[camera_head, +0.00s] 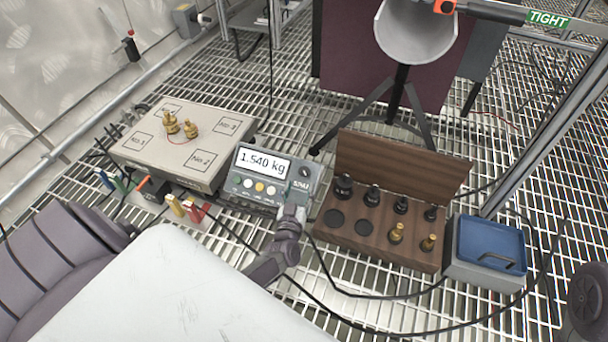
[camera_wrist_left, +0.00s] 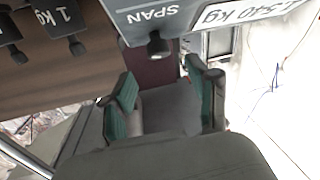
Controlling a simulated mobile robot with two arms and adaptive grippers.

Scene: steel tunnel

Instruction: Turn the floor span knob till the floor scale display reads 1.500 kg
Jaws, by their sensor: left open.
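The floor scale display (camera_head: 263,163) is a grey box on the grating and reads 1.540 kg. The span knob (camera_head: 304,172) is a small dark knob at the box's right end, by the SPAN label. In the left wrist view the knob (camera_wrist_left: 158,46) stands out below the SPAN label, with the readout beside it, upside down. My left gripper (camera_head: 291,212) is just in front of the box's right end. In the wrist view its green-padded fingers (camera_wrist_left: 164,98) are open and empty, with the knob beyond their tips, roughly between them. My right gripper is not in view.
A grey platform (camera_head: 147,160) with brass weights stands left of the display. Coloured plugs (camera_head: 187,208) and black cables lie near the display. A tripod stands behind.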

